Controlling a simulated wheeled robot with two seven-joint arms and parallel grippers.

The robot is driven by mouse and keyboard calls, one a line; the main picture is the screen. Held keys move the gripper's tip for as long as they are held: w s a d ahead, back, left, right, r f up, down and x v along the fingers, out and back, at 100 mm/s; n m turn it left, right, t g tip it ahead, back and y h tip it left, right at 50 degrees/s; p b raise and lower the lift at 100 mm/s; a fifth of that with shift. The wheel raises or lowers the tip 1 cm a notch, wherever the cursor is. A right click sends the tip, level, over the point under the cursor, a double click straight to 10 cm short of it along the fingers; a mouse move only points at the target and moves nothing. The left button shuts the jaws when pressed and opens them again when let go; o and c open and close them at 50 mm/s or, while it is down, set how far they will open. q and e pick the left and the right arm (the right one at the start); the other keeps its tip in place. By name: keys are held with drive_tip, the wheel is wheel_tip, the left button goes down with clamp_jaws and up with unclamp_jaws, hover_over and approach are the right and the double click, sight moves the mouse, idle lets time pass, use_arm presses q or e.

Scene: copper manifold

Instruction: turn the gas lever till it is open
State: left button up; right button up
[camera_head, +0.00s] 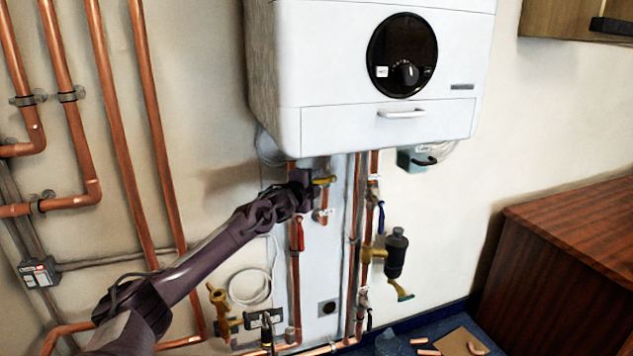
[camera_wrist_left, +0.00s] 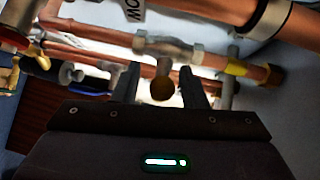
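The yellow gas lever (camera_head: 325,180) sits on a copper pipe below the white boiler in the head view. My left gripper (camera_head: 304,180) reaches it from the left, with its tip right beside the lever. In the left wrist view my left gripper (camera_wrist_left: 160,92) has its two fingers apart. A round brownish-yellow end (camera_wrist_left: 162,88) shows between them, below a valve body (camera_wrist_left: 168,50) on a copper pipe. I cannot tell whether this end is the lever's, and gaps show on both sides of it. My right gripper is in neither view.
The white boiler (camera_head: 385,75) hangs just above. A red lever (camera_head: 300,234) and a blue lever (camera_head: 381,218) sit on nearby pipes. A black filter (camera_head: 396,254) stands to the right, and a wooden cabinet (camera_head: 570,250) farther right. Copper pipes (camera_head: 150,120) line the left wall.

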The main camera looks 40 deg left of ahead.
use_arm(q)
drive_tip(key=shift+w, duration=0.5)
drive_tip(key=shift+c, duration=0.2)
drive_tip(key=shift+a, duration=0.1)
clamp_jaws()
